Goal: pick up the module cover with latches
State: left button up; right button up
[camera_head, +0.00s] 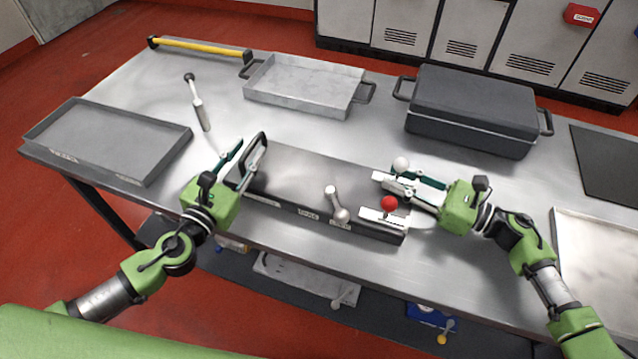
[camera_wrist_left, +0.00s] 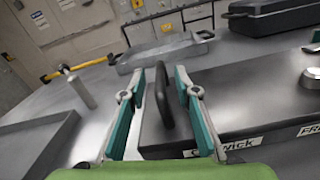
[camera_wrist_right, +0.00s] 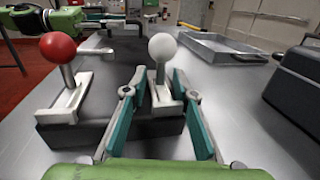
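The module cover (camera_head: 318,165) is a long dark grey box with labels on its front side, lying near the table's front edge. Its black end handle (camera_wrist_left: 164,97) stands up at the left end. At the right end are a red-ball latch (camera_wrist_right: 58,48) and a white-ball latch (camera_wrist_right: 162,48), both upright. My left gripper (camera_head: 249,150) is open, with its fingers on either side of the handle and gaps showing. My right gripper (camera_head: 390,178) is open, with its fingers on either side of the white-ball latch. Firm contact is not visible at either hand.
A silver knob (camera_head: 337,205) stands on the cover. A grey tray (camera_head: 110,140) lies left, a metal tray (camera_head: 300,85) behind, and a dark lidded case (camera_head: 475,105) back right. A grey-handled tool (camera_head: 200,113) and yellow bar (camera_head: 200,46) lie back left.

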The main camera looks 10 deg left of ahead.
aim_at(403, 160)
pick_arm(q)
jog(key=shift+w+d, duration=0.1)
jog(key=shift+w, duration=0.2)
pick_arm(e)
jog(key=shift+w+a, duration=0.15)
jog(key=shift+a, duration=0.15)
pick_arm(q)
grip_shut()
pick_arm(e)
grip_shut()
